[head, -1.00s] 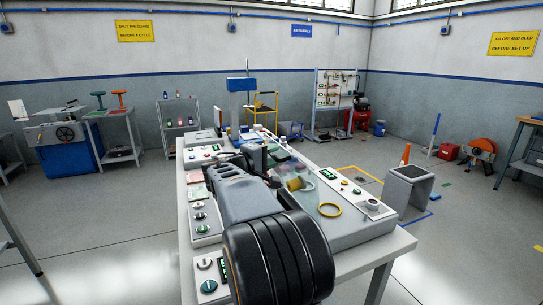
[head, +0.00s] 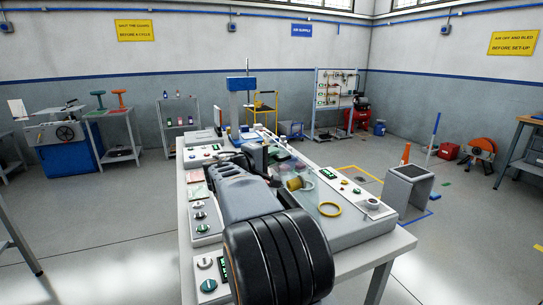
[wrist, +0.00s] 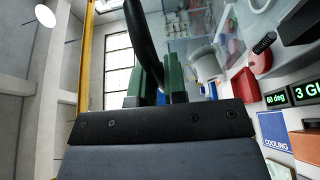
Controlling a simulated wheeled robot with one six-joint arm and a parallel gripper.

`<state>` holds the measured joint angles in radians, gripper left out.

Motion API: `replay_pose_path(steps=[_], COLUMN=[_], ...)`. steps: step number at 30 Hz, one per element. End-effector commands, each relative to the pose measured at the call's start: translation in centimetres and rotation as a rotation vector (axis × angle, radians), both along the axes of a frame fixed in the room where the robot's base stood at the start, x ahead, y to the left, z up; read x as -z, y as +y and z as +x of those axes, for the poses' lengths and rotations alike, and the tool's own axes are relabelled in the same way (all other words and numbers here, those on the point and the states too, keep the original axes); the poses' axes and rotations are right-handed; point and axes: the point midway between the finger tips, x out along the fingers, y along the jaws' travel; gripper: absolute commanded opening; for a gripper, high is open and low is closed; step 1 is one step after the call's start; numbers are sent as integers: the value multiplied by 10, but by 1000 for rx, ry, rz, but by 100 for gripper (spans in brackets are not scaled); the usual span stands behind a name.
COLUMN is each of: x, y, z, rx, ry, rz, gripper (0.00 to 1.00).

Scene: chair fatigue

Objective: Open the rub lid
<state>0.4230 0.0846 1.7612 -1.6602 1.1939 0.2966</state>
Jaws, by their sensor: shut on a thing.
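My gripper (wrist: 158,82) has green finger pads, shut on a black curved bar (wrist: 143,32) that runs up out of the top of the wrist view. The bar looks like the handle of the rub lid, but the joint between them does not show. A clear panel (wrist: 188,20), likely the lid, stands beside the bar on the right; its outline is hard to make out. In the head view, my arm reaches forward over the bench and largely hides the gripper and the bar.
The white bench (head: 400,244) carries a control panel (head: 352,191), a yellow ring (head: 329,209) and a brass-coloured cylinder (head: 294,184). A blue column (head: 241,105) stands at the bench's far end.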

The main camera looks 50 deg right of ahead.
Motion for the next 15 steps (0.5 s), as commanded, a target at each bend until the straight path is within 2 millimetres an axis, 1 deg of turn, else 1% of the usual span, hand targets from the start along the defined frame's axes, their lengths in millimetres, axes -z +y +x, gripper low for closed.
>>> replay_pose_path(steps=[4,7,10,12,15], x=[-2,-9,-6,-8,-11], y=[-2,-13,-26,-31,-32], z=[-1,-7,-12,-14,-14], rx=[2,6,5,3,1], ry=[-6,-35,-49,-46,-45], rz=[12,71,98,96,96], gripper=[0,0,0,0,0])
